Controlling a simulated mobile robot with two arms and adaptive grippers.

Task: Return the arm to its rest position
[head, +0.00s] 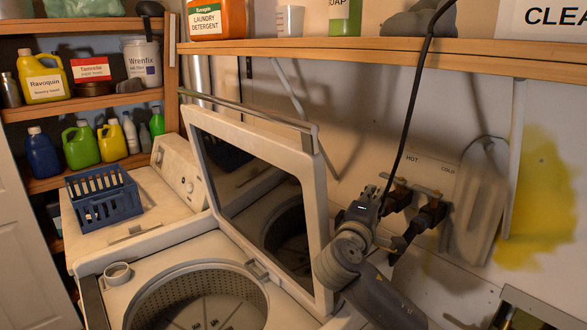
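My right arm comes in from the bottom right. Its dark grey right gripper (368,196) points up and away, beside the raised washer lid (312,190). It appears just left of the hot and cold water valves (412,208) on the wall. The fingers are small and seen from behind, so I cannot tell whether they are open or shut. I see nothing held in it. My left gripper is not in view.
The open top-load washer (140,285) stands at left, with a blue basket (103,195) on it. Shelves of bottles (85,145) are behind. A black cord (410,105) hangs close to the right gripper. A wooden shelf (400,48) spans above.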

